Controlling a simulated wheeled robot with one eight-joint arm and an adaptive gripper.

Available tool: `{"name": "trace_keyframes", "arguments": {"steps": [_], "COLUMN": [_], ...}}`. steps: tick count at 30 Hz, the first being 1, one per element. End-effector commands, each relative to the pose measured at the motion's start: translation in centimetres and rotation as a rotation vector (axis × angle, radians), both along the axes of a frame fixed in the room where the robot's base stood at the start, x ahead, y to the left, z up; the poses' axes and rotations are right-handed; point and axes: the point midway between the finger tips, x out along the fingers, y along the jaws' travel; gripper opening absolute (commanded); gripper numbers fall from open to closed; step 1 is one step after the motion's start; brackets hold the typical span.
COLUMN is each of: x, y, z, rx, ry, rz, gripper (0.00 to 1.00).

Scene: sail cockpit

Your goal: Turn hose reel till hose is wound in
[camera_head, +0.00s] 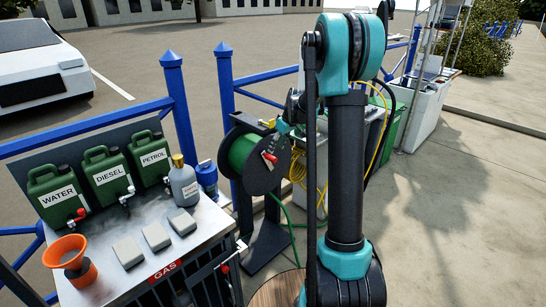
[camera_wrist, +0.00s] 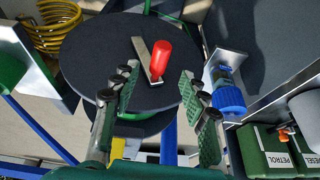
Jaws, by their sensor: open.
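The hose reel (camera_head: 258,161) stands on a dark stand beside the blue fence, with green hose wound on its drum. Green hose (camera_head: 292,232) also runs down from it towards the ground. In the wrist view the reel's dark round side plate (camera_wrist: 105,55) faces me. In the head view my arm hides part of the gripper.
A metal counter (camera_head: 150,236) at left holds green cans labelled water, diesel and petrol, a grey bottle (camera_head: 183,181) and an orange funnel (camera_head: 65,252). Coiled yellow hose (camera_head: 298,168) hangs behind the reel. Open pavement lies right.

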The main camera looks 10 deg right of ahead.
Motion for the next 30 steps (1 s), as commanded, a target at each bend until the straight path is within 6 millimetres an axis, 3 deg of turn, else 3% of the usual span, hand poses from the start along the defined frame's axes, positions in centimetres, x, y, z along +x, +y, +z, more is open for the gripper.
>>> {"name": "trace_keyframes", "arguments": {"steps": [9,15,23,30], "x": [1.5,1.9,1.9,1.9], "y": [1.4,1.6,1.7,1.7], "z": [-4.9,-6.0,-6.2,-6.1], "rx": [0.0,0.0,0.0,0.0], "ry": [0.0,0.0,0.0,0.0], "rz": [0.0,0.0,0.0,0.0], "gripper": [0.44,0.44,0.44,0.18]}}
